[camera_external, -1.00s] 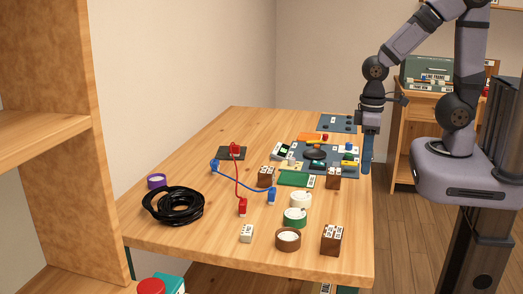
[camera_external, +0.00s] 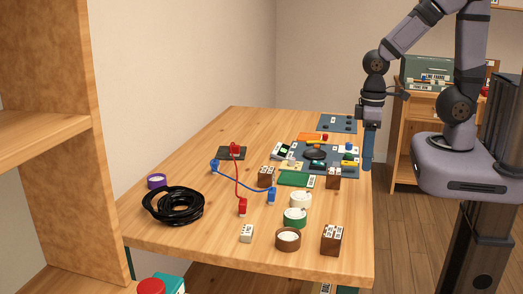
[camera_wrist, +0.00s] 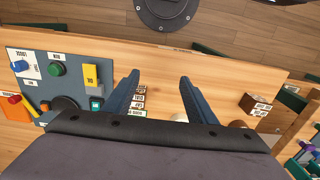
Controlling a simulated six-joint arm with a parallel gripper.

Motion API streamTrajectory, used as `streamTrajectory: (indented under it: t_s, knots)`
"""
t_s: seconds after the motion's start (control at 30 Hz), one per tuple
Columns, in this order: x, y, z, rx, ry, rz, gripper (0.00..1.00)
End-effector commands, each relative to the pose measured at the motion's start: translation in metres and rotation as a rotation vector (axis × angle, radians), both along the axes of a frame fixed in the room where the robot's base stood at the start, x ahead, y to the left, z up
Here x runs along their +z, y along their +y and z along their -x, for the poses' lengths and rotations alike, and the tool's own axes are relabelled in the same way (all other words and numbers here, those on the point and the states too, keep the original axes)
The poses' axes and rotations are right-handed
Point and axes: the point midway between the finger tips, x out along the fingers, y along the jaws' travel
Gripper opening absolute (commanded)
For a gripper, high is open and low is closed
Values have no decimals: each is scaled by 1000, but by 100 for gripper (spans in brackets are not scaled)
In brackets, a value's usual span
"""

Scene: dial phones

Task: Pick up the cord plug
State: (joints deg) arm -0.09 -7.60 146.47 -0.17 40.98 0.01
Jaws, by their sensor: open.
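A red cord (camera_external: 237,180) with a red plug at each end, one far (camera_external: 235,150) and one near (camera_external: 242,207), lies on the wooden table. A blue cord (camera_external: 243,188) crosses it, with one blue plug at the left (camera_external: 214,166) and another at the right (camera_external: 271,196). I cannot tell which plug the task means. My gripper (camera_external: 367,165) points down at the table's right edge, well right of both cords. In the wrist view its fingers (camera_wrist: 158,82) are apart with nothing held between them. No cord plug can be made out clearly there.
A dark panel with knobs (camera_external: 333,170) lies left of my gripper. A black cable coil (camera_external: 174,206) lies front left. The table's left middle is clear.

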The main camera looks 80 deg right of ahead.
Motion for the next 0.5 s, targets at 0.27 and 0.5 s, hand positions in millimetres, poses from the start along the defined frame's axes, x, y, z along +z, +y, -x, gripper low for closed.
streamTrajectory:
  t_s: [0.27,0.5]
  knots:
    - [-14,17,-83,23,-134,23,52]
    - [-28,61,-183,52,-318,6,52]
